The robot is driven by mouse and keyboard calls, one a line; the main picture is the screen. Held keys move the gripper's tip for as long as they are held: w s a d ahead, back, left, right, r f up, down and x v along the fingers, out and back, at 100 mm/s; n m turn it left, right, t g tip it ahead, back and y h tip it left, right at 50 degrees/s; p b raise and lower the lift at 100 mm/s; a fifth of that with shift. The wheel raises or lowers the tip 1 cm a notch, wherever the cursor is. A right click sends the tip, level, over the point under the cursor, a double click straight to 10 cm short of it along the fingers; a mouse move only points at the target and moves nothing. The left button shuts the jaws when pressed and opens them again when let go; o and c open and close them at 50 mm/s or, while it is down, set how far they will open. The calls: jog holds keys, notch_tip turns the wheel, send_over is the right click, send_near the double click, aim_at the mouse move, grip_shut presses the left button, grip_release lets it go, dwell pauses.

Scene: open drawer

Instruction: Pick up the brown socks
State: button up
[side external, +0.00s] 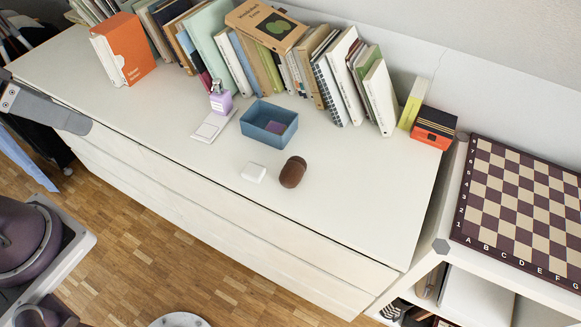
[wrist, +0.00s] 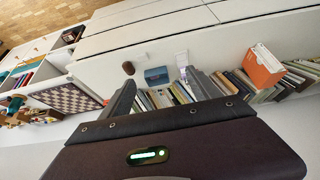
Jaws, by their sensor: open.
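A rounded dark brown bundle (side external: 292,172), which looks like the brown socks, lies on the white dresser top (side external: 345,190). It also shows in the wrist view (wrist: 128,68), small and far off. My gripper (wrist: 161,77) shows in the wrist view with its two fingers spread and nothing between them. It is well away from the brown bundle. The fingertips are not clearly seen in the side view.
A blue open box (side external: 256,139) and a lilac bottle (side external: 220,98) stand behind. Books (side external: 285,55) line the back. A chessboard (side external: 525,205) is at right. The dresser front is clear.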

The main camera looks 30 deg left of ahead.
jog(key=shift+c, duration=0.4)
jog(key=shift+c, duration=1.3)
